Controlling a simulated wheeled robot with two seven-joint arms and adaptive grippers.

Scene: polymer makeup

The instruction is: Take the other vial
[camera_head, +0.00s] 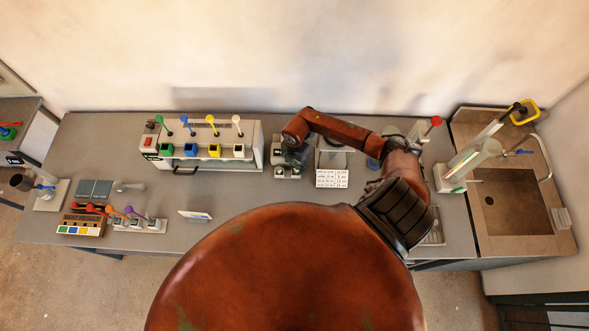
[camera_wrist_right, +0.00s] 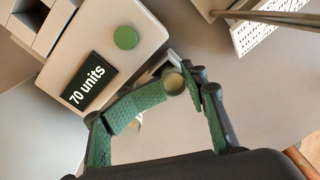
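In the right wrist view, a small vial (camera_wrist_right: 174,82) with a pale round top sits between the fingertips of my right gripper (camera_wrist_right: 175,88). The green-padded fingers close in on it from both sides and look to touch it. Another pale round object (camera_wrist_right: 136,123) is mostly hidden behind the left-hand finger; I cannot tell if it is a vial. A grey device with a "70 units" display (camera_wrist_right: 87,85) is beside the fingers. In the head view my right gripper (camera_head: 293,146) is low over this small device (camera_head: 287,171). My left gripper is not in view.
A dispenser rack (camera_head: 250,158) with coloured levers stands left of the device. A balance with a white printed panel (camera_head: 332,179) is close on its right. A sink (camera_head: 507,205) is at the far right. The table middle near the small card (camera_head: 195,215) is mostly clear.

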